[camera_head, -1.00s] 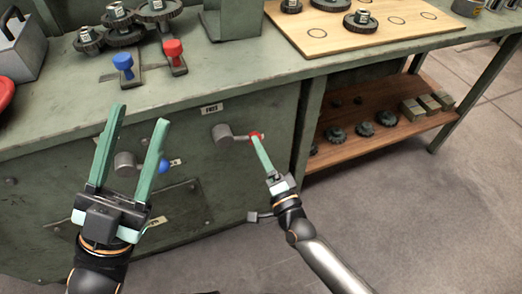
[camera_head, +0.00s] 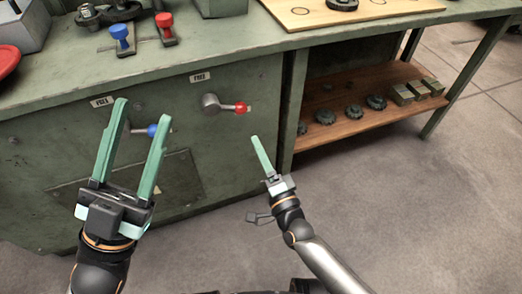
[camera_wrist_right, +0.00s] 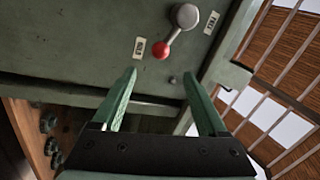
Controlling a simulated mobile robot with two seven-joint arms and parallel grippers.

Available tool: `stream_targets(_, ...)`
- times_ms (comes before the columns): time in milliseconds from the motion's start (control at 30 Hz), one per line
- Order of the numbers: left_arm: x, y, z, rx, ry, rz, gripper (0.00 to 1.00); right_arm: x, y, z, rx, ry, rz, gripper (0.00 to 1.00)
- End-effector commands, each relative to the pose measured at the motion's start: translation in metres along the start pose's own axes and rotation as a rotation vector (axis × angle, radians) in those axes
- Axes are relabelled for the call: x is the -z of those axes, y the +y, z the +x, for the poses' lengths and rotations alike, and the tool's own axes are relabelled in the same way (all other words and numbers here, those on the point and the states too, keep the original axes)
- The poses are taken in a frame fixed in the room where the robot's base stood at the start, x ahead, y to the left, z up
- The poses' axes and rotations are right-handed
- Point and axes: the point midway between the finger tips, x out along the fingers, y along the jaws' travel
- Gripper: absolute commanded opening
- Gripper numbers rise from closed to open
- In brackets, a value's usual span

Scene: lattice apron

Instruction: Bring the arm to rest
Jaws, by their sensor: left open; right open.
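My right gripper (camera_head: 254,138) is seen edge-on in the head view, below and right of the red-knobbed lever (camera_head: 213,103), apart from it. In the right wrist view my right gripper (camera_wrist_right: 159,74) is open and empty, and the red knob (camera_wrist_right: 160,52) is beyond its fingertips. The lever points right in the head view. My left gripper (camera_head: 143,110) is open with nothing held, fingers upward in front of the cabinet. The blue-knobbed lever (camera_head: 153,130) shows between its fingers and is partly hidden by one.
The green bench (camera_head: 70,78) has gears, a blue knob (camera_head: 121,33), a red knob (camera_head: 164,22) and a wooden board (camera_head: 300,15) on top. A lower wooden shelf (camera_head: 340,128) at right holds gears and blocks. Bare floor (camera_head: 420,220) lies at the right.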

Motion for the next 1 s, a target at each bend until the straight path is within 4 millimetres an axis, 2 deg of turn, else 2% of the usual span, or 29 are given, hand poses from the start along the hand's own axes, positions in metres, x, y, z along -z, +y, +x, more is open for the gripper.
stream_targets(533, -0.001, 0.000, 0.000, -0.004, -0.001, 0.005, 0.50, 0.000, 0.000, 0.000, 0.001, 0.000, 0.000, 0.76)
stream_targets(633, -0.001, 0.000, 0.000, -0.005, -0.004, 0.007, 0.50, 0.004, -0.007, -0.002, 0.016, 0.006, -0.033, 0.76)
stream_targets(767, -0.001, 0.000, 0.000, -0.004, -0.003, 0.005, 0.50, 0.024, -0.040, -0.014, 0.089, 0.037, -0.199, 0.76)
stream_targets(867, -0.001, 0.000, 0.000, -0.003, -0.002, 0.005, 0.50, 0.048, -0.084, -0.032, 0.177, 0.089, -0.426, 0.76)
stream_targets(1000, -0.001, 0.000, 0.000, -0.002, -0.001, 0.004, 0.50, 0.077, -0.154, -0.064, 0.295, 0.187, -0.791, 0.76)
